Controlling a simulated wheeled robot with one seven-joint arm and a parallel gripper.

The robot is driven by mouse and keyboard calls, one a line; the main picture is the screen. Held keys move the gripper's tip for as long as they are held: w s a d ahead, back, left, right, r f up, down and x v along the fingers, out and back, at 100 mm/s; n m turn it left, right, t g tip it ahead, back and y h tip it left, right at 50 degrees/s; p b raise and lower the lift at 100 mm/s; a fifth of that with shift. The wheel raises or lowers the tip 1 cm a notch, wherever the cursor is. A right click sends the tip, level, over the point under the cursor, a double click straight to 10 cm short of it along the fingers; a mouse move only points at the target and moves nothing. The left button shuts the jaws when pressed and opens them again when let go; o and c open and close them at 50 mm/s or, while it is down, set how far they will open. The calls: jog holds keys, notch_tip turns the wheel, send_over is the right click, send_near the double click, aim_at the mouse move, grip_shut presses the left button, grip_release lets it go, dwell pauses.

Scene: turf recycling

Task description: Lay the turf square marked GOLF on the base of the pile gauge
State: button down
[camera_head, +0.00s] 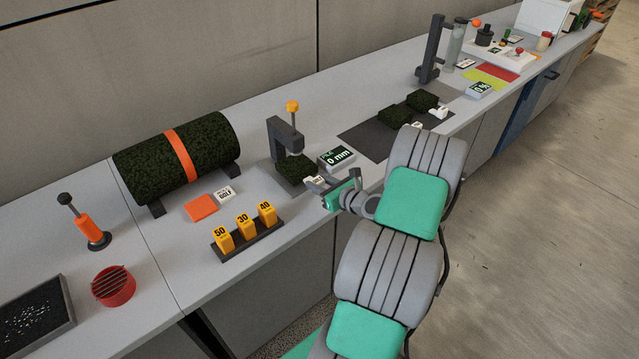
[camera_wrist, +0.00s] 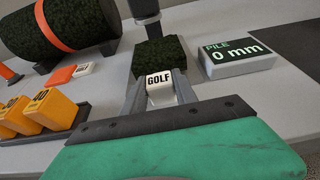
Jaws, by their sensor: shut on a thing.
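The dark green turf square (camera_head: 294,167) is under the head of the pile gauge (camera_head: 284,137). In the wrist view, the turf (camera_wrist: 160,56) sits behind its white tag marked GOLF (camera_wrist: 159,82). My gripper (camera_head: 316,185) is shut on that tag, with a finger on each side. The gauge is a dark grey bracket with an orange-yellow knob on top. The gauge's display (camera_head: 337,157) reads PILE 0 mm.
A turf roll (camera_head: 178,156) with an orange band lies left of the gauge. An orange square and a white GOLF card (camera_head: 225,194) lie before it. Yellow blocks marked 50, 30 and 40 (camera_head: 242,228) stand nearby. Two turf squares (camera_head: 409,107) lie on a dark mat (camera_head: 365,137) to the right.

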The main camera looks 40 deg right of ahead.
jog(key=shift+f+b, duration=0.3)
jog(key=shift+f, duration=0.1)
jog(key=c, duration=0.9)
grip_release()
jog(key=shift+o, duration=0.2)
jog(key=shift+f, duration=0.1)
jog(key=shift+o, duration=1.4)
jog(key=shift+s, duration=0.1)
